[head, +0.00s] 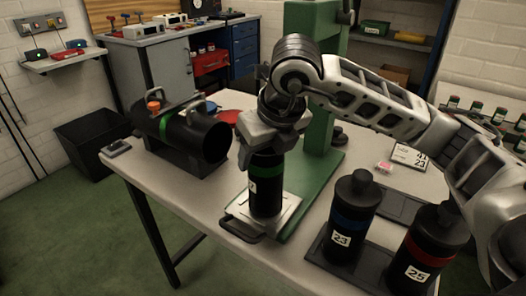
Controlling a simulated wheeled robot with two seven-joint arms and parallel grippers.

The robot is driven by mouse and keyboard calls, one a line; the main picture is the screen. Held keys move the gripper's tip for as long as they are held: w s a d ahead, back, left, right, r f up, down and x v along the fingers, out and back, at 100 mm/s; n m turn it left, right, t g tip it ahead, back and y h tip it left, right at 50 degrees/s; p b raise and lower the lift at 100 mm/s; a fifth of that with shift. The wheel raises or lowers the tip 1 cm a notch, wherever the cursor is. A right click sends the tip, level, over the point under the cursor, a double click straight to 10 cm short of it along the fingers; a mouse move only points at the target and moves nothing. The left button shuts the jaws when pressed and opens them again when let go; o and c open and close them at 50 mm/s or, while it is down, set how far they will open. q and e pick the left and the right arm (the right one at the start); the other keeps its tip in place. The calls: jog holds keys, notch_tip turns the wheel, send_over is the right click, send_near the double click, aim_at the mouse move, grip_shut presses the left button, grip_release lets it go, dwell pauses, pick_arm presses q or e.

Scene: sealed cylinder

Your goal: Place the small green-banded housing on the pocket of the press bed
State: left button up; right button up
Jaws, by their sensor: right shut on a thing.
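The small green-banded housing (266,193) is a black upright cylinder with a green ring and a white label at its left edge. My right gripper (268,140) is shut on its top from above and hides that top. The housing's lower end is over the pale metal plate of the press bed (290,205), in front of the green press column. Its base hides the pocket, and I cannot tell whether it touches the plate. My left gripper is not in view.
Blue-banded (346,222) and red-banded (421,253) housings stand on a dark tray at the front right. A large horizontal black tube (185,133) with a green band rests on a stand at left. A black handle (238,229) juts from the plate's front left.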

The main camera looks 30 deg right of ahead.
jog(key=o, duration=1.7)
jog(key=p+v, duration=0.1)
jog(key=v, duration=1.1)
jog(key=shift+r, duration=0.15)
